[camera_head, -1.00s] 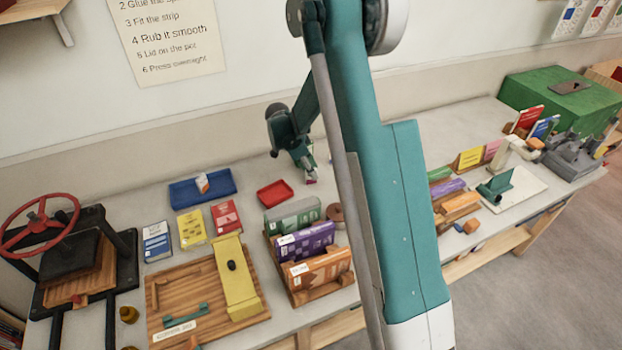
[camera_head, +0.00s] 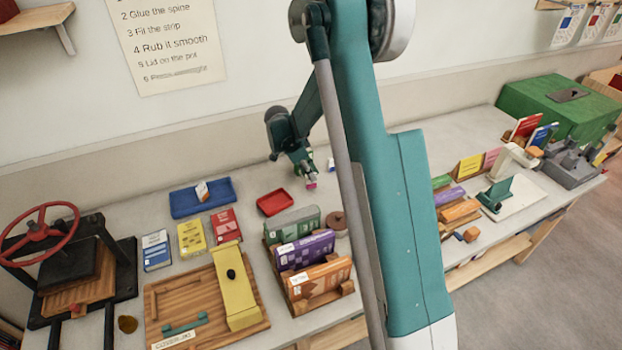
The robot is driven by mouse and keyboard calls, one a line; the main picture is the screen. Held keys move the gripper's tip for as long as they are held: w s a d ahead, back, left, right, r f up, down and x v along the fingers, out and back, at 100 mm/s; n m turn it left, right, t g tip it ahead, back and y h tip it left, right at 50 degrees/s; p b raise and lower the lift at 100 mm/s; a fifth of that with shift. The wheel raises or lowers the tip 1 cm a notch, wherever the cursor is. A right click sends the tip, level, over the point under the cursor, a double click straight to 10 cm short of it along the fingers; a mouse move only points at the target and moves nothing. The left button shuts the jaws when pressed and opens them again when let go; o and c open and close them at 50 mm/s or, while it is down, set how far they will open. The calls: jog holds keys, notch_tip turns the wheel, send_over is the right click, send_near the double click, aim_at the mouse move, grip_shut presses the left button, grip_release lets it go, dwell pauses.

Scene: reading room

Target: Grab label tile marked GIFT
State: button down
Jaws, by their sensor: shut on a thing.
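My gripper (camera_head: 308,180) is beyond the book rack, over the back part of the bench, pointing down. It is shut on a small pink-and-white piece (camera_head: 311,185), seen at its fingertips. The piece is too small for any marking to be read, so I cannot tell if it is the GIFT tile. A small white-and-blue piece (camera_head: 331,165) lies just right of the gripper. Another small white piece with an orange mark (camera_head: 202,190) is in the blue tray (camera_head: 216,205). No GIFT lettering is legible.
A red tray (camera_head: 274,203) lies left of the gripper. In front, green, purple and orange books (camera_head: 318,278) stand in a wooden rack. A wooden board with a yellow bar (camera_head: 236,287) and a red-wheeled press (camera_head: 44,230) are at left. My arm hides the bench's middle.

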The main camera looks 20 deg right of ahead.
notch_tip(320, 180, up, 8)
jog(key=shift+f+p, duration=0.1)
jog(key=shift+p, duration=0.2)
dwell(0.7)
